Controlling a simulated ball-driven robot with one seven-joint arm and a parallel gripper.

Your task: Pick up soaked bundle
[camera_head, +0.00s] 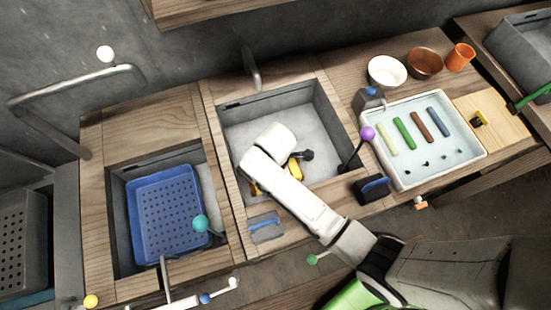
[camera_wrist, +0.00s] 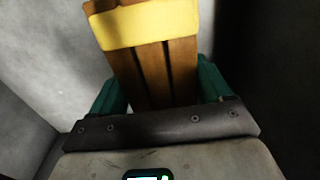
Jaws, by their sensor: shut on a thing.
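The bundle (camera_wrist: 152,65) fills the upper middle of the wrist view. It is made of brown strips side by side, with a yellow band (camera_wrist: 150,29) across them. My gripper (camera_wrist: 162,88) has its green fingers on both sides of the bundle, shut on it. The bundle's far end is cut off by the top of the wrist view. In the head view my white arm reaches into the middle sink (camera_head: 318,185) and hides most of what is under it. Small yellow and dark parts show beside the arm there; I cannot tell which belong to the bundle.
A blue perforated basket (camera_head: 165,215) sits in the left sink. A white tray (camera_head: 465,158) with coloured bars stands on the right, with bowls (camera_head: 387,70) and an orange cup (camera_head: 460,57) behind. The sink walls and a faucet (camera_head: 251,68) surround my arm.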

